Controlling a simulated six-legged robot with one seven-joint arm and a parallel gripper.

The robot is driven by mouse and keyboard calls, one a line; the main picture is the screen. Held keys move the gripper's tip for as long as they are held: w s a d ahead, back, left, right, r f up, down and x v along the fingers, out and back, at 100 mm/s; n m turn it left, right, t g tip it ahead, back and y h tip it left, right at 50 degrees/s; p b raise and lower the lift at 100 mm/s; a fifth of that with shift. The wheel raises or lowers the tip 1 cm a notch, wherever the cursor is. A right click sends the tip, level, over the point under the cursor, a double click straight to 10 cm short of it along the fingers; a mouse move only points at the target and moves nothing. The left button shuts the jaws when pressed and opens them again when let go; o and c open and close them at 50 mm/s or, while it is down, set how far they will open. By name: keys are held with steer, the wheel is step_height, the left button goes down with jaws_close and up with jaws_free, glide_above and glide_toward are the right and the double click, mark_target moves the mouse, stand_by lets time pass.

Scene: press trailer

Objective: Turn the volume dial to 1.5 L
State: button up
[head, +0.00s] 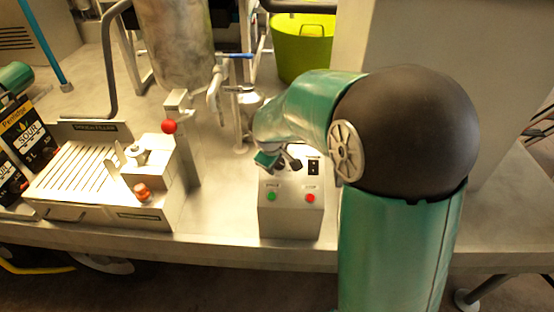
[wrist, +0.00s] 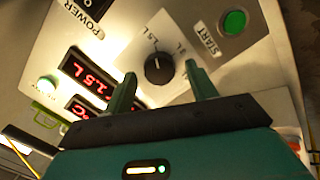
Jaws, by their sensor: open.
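The volume dial (wrist: 158,68) is a round black knob on a pale plate in the wrist view. In the head view my gripper (head: 280,162) is over the control box (head: 290,222), hiding the dial.
A green start button (wrist: 234,21) is near the right finger. A lit button (wrist: 47,83) is beside the displays. The head view shows a red button (head: 310,198) on the box, a metal tap (head: 215,88) behind, and a filler tray (head: 75,172) at left.

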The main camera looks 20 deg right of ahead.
steer(key=v, duration=1.3)
steer(key=shift+r, duration=0.25)
steer(key=shift+s, duration=0.1)
steer(key=s+d+r+m+t+y, duration=0.1)
steer(key=s+m, duration=0.7)
steer(key=s, duration=1.3)
steer(key=shift+s+d+r+y, duration=0.2)
steer(key=shift+d+r+y, duration=0.4)
steer(key=shift+d+y, duration=0.15)
steer(key=c, duration=0.5)
steer(key=shift+o, duration=0.2)
steer(key=shift+a, duration=0.15)
steer(key=shift+a, duration=0.1)
